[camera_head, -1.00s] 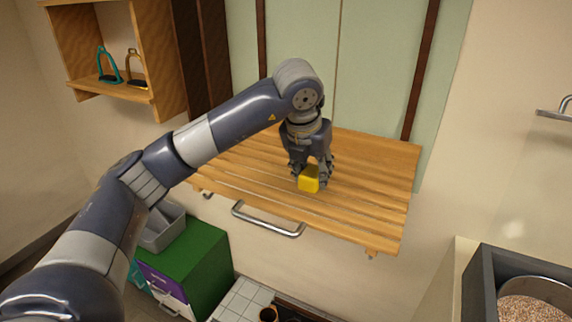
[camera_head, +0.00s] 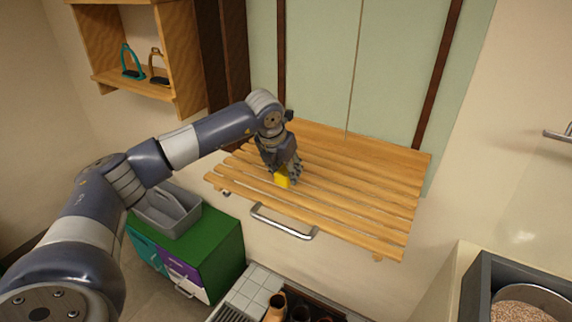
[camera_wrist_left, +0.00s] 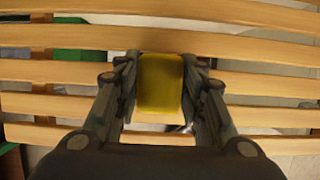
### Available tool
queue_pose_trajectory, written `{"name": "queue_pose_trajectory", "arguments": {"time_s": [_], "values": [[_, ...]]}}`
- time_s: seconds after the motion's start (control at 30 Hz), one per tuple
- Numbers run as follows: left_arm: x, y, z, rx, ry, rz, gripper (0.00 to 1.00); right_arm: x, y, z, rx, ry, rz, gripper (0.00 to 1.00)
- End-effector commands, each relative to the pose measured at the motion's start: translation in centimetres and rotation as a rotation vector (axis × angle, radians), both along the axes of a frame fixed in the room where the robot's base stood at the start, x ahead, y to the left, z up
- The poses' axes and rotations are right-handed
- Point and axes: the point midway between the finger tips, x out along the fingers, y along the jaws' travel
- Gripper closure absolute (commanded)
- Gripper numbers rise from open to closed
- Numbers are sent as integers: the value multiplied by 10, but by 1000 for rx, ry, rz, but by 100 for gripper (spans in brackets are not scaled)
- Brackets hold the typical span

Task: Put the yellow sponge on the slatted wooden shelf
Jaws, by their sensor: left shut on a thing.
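The yellow sponge (camera_head: 282,178) is between the fingers of my left gripper (camera_head: 283,172), which is shut on it. In the left wrist view the sponge (camera_wrist_left: 161,84) sits between both fingers, with slats behind it. The slatted wooden shelf (camera_head: 345,200) is fixed to the wall, and the gripper points down over its left part. I cannot tell whether the sponge touches the slats. My right gripper is not in view.
A wooden cubby (camera_head: 188,60) with two stirrups hangs at upper left. A green-topped cabinet (camera_head: 219,236) carrying a grey caddy (camera_head: 165,212) stands below. The shelf's right part is bare.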

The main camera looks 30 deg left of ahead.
Motion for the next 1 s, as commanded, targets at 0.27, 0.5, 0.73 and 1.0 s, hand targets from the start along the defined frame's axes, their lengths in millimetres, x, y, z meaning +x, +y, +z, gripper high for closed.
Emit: {"name": "queue_pose_trajectory", "arguments": {"time_s": [0.27, 0.5, 0.73, 1.0], "values": [[0, 0, -3, 0, 0, 0, 82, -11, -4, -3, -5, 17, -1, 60], [0, -1, -4, 0, 0, 0, 43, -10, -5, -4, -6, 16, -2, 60], [0, -1, -3, -1, 0, 0, 43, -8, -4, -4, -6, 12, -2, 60], [-7, -1, 18, -1, -5, -2, 43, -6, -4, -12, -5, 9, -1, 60]]}}
